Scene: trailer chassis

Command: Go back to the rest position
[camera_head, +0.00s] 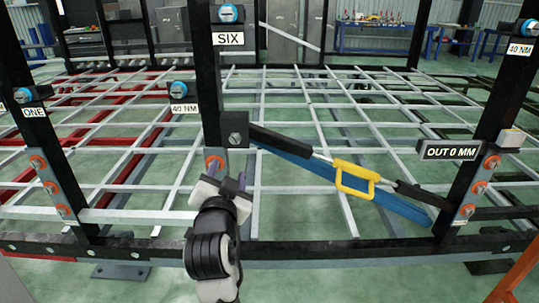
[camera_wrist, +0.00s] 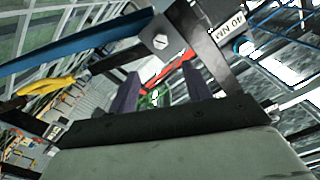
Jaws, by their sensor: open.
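My gripper (camera_head: 232,184) is in front of the chassis frame near the post with the "SIX" label (camera_head: 228,38), below the bolted square plate (camera_head: 235,132). In the wrist view my gripper (camera_wrist: 158,92) shows two dark fingers standing apart with nothing between them. The bolt (camera_wrist: 160,41) on the post shows beyond the fingers. How far the fingertips are from the post I cannot tell.
A yellow-handled tensioner (camera_head: 356,180) and a blue bar (camera_head: 335,180) run diagonally down to the right post. A black lower rail (camera_head: 330,246) crosses the front. An "OUT 0 MM" sign (camera_head: 450,152) sits at right. An orange bar (camera_head: 515,275) stands at the lower right.

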